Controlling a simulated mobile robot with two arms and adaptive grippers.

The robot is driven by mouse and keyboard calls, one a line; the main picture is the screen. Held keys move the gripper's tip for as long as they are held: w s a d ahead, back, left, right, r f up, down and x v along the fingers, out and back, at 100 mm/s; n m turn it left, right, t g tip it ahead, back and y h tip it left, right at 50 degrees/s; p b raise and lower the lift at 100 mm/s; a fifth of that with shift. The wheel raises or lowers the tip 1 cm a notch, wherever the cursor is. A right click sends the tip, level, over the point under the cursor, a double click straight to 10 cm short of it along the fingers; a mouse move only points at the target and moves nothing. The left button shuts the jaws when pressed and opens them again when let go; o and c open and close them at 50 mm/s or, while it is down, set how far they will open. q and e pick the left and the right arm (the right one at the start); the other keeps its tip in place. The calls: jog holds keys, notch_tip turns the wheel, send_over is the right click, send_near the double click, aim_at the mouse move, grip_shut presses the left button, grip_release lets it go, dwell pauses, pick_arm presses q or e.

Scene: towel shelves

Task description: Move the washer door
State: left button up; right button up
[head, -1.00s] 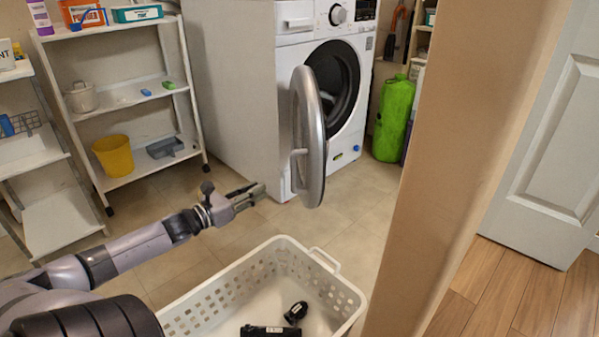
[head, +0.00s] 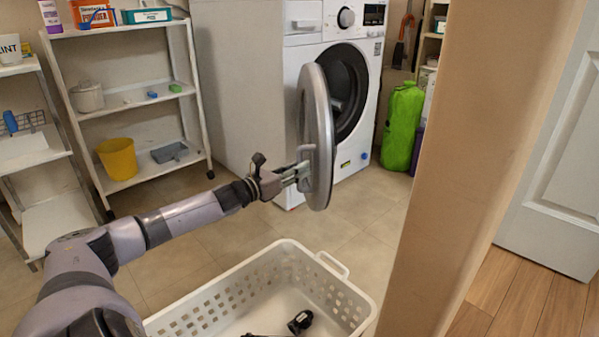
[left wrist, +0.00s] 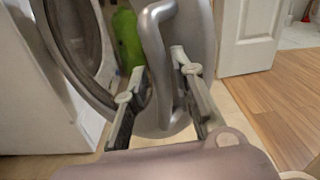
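The washer door (head: 317,120) is a grey ring-shaped panel standing wide open from the white washing machine (head: 240,80). Its handle bar (left wrist: 158,60) also shows in the left wrist view. My left gripper (head: 302,176) is at the handle on the door's outer face. In the left wrist view my left gripper (left wrist: 158,75) has its two fingers spread, one on each side of the handle, with gaps showing. The fingers hide part of the door's lower edge.
A shelf rack (head: 150,173) stands at the left. A green bag (head: 403,125) is right of the washer. A tan wall edge (head: 470,150) blocks the right.

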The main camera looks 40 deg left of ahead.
pick_arm(q)
jog(key=shift+w+r, duration=0.1)
jog(key=shift+w, duration=0.5)
jog(key=shift+c, duration=0.6)
grip_shut()
